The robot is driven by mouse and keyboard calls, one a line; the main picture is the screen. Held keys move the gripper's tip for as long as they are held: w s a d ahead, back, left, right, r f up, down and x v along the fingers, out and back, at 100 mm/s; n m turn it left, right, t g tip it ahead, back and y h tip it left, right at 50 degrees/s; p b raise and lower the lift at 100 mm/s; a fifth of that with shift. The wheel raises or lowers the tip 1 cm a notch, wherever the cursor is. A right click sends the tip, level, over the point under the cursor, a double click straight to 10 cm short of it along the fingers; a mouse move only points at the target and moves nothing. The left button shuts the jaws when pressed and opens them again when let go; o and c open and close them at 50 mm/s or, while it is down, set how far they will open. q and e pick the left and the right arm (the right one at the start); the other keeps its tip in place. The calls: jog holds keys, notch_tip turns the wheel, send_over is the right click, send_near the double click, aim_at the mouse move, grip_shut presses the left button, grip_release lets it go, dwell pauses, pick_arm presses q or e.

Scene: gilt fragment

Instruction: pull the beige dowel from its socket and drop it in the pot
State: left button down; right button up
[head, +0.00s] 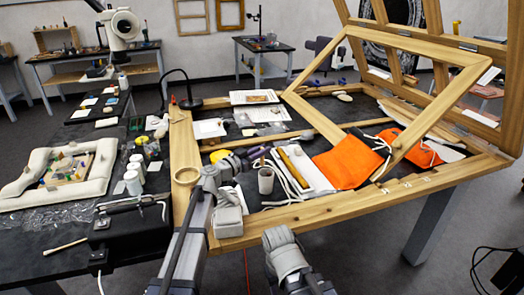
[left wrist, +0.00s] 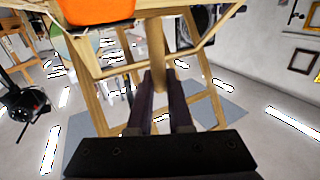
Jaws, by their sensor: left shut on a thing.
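My left gripper (head: 264,152) is over the near left part of the wooden-framed table. In the left wrist view its dark fingers (left wrist: 160,85) are shut on the beige dowel (left wrist: 157,45), which stands out beyond the fingertips. In the head view I cannot clearly make out the dowel at the fingers. A small pale cylindrical cup, seemingly the pot (head: 265,182), stands upright just below the left gripper in the picture. I cannot make out the socket. Of my right arm only a grey link shows at the bottom; its fingers are not visible.
A tilted wooden frame (head: 462,85) rises at the right. A pale block (head: 228,221) sits near the front edge. White jars (head: 133,183) and a black box (head: 130,228) stand at left.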

aim_at(262, 148)
pick_arm(q)
jog(key=shift+f, duration=0.15)
jog(key=c, duration=0.8)
grip_release()
jog(key=shift+o, duration=0.2)
notch_tip(262, 148, up, 10)
jog(key=p, duration=1)
jog(key=shift+f, duration=0.1)
